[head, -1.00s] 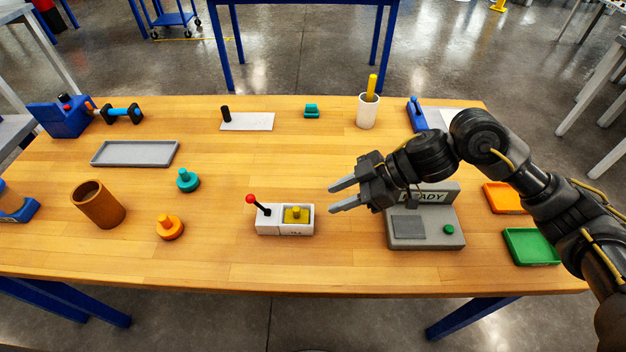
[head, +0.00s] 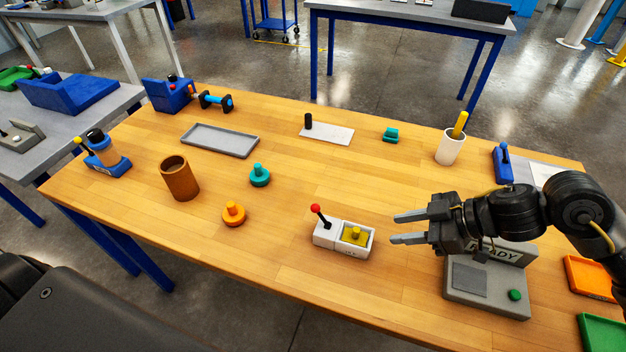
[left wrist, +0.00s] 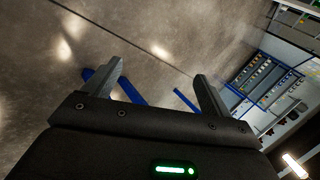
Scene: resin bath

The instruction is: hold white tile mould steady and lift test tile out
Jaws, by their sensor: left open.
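The white tile mould (head: 326,236) stands on the wooden table at the centre front in the head view. A black lever with a red ball rises from its left part. The yellow test tile (head: 355,235) with its knob sits in the mould's right compartment. My right gripper (head: 393,228) is open and empty, just right of the mould and apart from it, its fingers pointing left. My left gripper (left wrist: 160,85) shows in the left wrist view, open and empty, with floor beyond its fingers. Its fingers are not visible in the head view.
A grey READY device (head: 487,282) stands below my right forearm. An orange knob (head: 233,214), a teal knob (head: 260,175) and a brown cup (head: 180,178) stand left of the mould. A grey tray (head: 220,140) lies behind them. The table is clear in front of the mould.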

